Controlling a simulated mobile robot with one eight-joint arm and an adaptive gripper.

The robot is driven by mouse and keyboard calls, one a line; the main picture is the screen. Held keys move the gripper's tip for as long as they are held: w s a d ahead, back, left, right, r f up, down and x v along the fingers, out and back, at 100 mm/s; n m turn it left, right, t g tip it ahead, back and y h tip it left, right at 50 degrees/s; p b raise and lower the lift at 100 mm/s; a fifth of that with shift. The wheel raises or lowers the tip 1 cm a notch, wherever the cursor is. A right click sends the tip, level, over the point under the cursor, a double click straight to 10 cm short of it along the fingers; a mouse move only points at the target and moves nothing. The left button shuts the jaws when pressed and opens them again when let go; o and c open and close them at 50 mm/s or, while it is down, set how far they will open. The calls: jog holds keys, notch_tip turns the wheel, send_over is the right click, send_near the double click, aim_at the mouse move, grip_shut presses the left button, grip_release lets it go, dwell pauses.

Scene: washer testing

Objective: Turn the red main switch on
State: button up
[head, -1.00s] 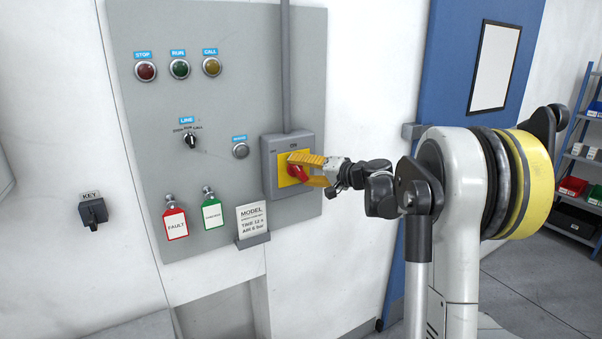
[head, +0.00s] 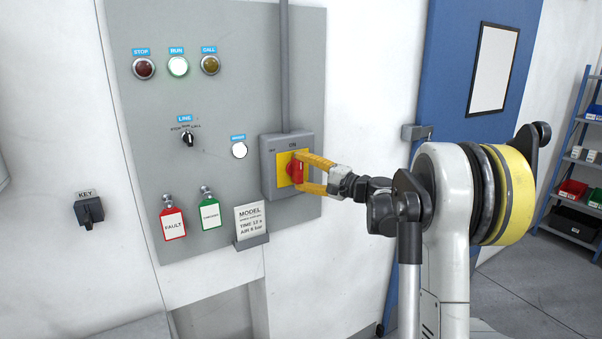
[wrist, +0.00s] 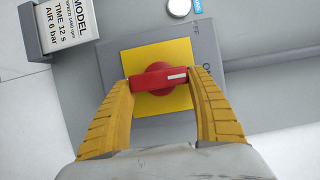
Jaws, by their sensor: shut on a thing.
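The red main switch (head: 297,169) is a rotary handle on a yellow plate (head: 283,172) in a grey box on the panel. In the head view its handle stands upright, below the ON label. In the wrist view the handle (wrist: 160,79) lies across the picture, and its white mark points right towards the ON lettering. My gripper (head: 302,172) has its two yellow fingers shut on the handle, one at each end. It also shows in the wrist view (wrist: 165,80).
The green RUN lamp (head: 178,66) and a white round button (head: 239,150) are lit. STOP (head: 144,68) and CALL (head: 210,65) look dark. Red FAULT and green tags, a MODEL card (head: 250,221) and a LINE selector (head: 188,139) are left of the switch.

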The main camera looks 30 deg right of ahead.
dwell(0.3)
jog(key=o, duration=1.2)
jog(key=shift+a, duration=0.1)
jog(key=shift+o, duration=0.2)
jog(key=v, duration=1.2)
